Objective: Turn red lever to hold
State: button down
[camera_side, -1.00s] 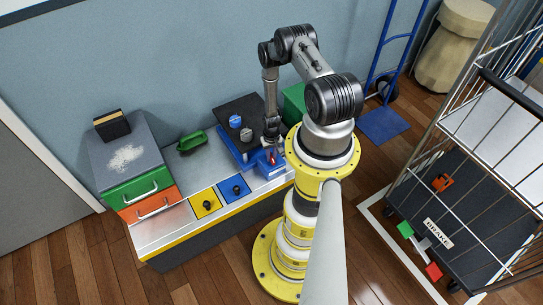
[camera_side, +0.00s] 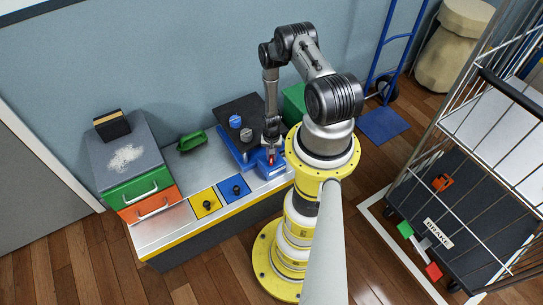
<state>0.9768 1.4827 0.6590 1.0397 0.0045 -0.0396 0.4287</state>
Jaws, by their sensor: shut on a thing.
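The red lever (camera_side: 271,158) stands on a blue block (camera_side: 270,172) at the right part of the bench, close to my yellow base. Only a small red piece of the lever shows. My gripper (camera_side: 271,149) points down over the block and is shut on the lever. The fingers cover most of the lever, so its exact angle cannot be told. No readable "hold" mark shows on the block at this size.
A dark panel with a blue knob (camera_side: 235,121) and a grey knob (camera_side: 246,134) lies just left of my gripper. Left of it are a green scoop (camera_side: 193,139), yellow (camera_side: 205,203) and blue plates with black knobs, and a drawer unit (camera_side: 122,151). A green box (camera_side: 294,101) stands behind.

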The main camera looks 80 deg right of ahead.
aim_at(271, 157)
jog(key=c, duration=0.8)
grip_release()
notch_tip(271, 157, up, 14)
jog(key=shift+f, duration=0.1)
dwell(0.4)
